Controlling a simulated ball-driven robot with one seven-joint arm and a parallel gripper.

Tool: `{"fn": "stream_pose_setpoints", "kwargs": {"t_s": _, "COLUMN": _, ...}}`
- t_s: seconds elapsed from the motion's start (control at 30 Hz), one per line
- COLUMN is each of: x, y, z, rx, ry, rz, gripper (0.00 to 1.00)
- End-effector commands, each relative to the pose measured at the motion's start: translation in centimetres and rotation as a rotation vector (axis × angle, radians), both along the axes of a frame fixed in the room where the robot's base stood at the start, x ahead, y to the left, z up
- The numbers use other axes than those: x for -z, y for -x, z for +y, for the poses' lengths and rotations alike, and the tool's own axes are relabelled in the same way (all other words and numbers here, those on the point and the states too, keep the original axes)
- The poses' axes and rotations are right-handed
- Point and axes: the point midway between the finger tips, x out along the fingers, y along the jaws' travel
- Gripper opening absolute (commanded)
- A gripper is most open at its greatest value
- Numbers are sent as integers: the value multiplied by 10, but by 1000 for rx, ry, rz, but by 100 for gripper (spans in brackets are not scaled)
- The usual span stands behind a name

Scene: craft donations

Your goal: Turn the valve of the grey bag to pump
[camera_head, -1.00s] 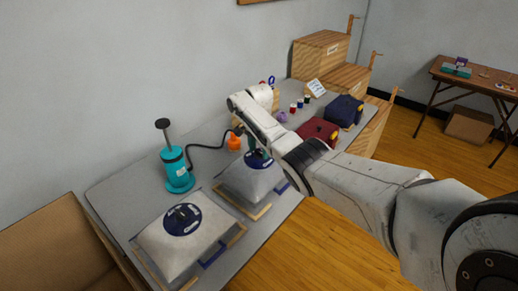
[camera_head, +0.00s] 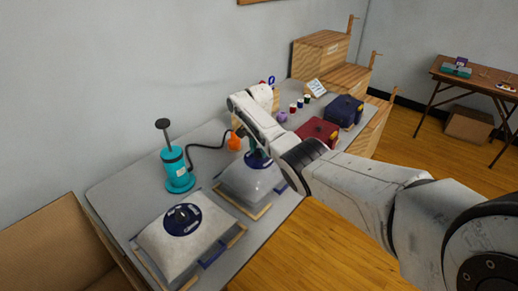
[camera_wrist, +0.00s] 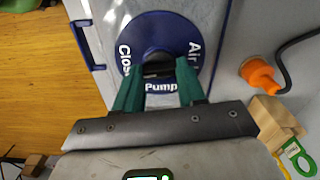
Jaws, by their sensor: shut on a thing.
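The grey bag (camera_head: 250,183) lies on the grey table, the farther of two bags. Its round blue valve (camera_head: 258,160) is partly hidden by my arm. In the wrist view, the valve dial (camera_wrist: 188,48) reads "Close" on the left, "Air" on the right and "Pump" nearest my gripper. My gripper (camera_wrist: 159,78) has its green fingers shut on the dark valve knob (camera_wrist: 158,67) at the dial's centre. The fingers partly cover the knob, and I cannot tell which word it points to.
A paler bag (camera_head: 160,240) with a similar valve lies nearer. A teal pump (camera_head: 177,170) stands behind, with a black hose running to an orange nozzle (camera_wrist: 258,74) beside the grey bag. A red bag (camera_head: 320,130) and a dark blue bag (camera_head: 345,111) lie beyond my arm.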

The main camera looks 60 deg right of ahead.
Motion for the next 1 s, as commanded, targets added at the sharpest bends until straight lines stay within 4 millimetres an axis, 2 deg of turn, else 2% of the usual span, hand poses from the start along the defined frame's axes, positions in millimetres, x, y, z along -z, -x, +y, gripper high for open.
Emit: {"fn": "stream_pose_setpoints", "kwargs": {"t_s": 1.0, "x": 0, "y": 0, "z": 0, "rx": -943, "ry": 0, "rz": 0, "gripper": 9}}
